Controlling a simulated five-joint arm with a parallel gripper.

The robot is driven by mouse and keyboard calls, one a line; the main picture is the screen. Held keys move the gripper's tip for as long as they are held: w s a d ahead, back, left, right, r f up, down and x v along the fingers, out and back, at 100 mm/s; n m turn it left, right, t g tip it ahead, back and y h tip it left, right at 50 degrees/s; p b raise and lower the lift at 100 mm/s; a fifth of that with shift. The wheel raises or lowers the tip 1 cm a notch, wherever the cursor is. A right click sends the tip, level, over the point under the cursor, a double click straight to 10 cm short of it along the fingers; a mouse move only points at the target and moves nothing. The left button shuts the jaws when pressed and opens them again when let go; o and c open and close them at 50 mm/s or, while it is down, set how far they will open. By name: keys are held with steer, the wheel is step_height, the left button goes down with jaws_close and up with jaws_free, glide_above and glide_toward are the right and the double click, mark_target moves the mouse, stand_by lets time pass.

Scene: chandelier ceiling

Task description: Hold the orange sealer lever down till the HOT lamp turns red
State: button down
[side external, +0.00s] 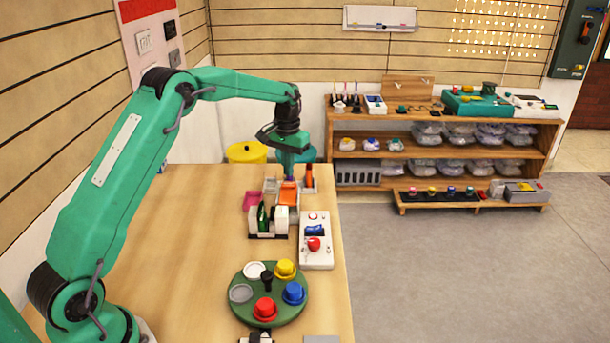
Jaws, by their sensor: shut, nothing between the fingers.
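My gripper (289,176) is shut and empty, pointing straight down at the far end of the wooden table. An orange flat part (288,195), which looks like the sealer lever, lies right below the fingertips. Whether they touch it I cannot tell. A second orange piece (309,176) stands upright in a small white holder just to the right. I cannot read a HOT label or make out which lamp is the HOT lamp at this size.
A white and black rack (268,222) with a dark green item stands in front of the orange part. A white control box (316,250) with a red knob and blue switch is nearer. A green round tray (286,315) holds several coloured caps. The table's left middle is clear.

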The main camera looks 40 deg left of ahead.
mark_target(288, 185)
steer(key=shift+r, duration=1.65)
steer(key=s+d+r+m+t, duration=0.1)
steer(key=s+d+r, duration=0.3)
steer(key=s+r, duration=0.35)
steer(key=s+d+r+t, duration=0.2)
steer(key=s+d+r, duration=0.35)
steer(key=s, duration=0.25)
steer(key=s+d+f+m+t, duration=0.1)
steer(key=s+d, duration=0.1)
steer(key=s, duration=0.7)
steer(key=s+d+f+m+t, duration=0.1)
steer(key=s+d, duration=0.1)
steer(key=s, duration=0.8)
steer(key=shift+f+t, duration=0.3)
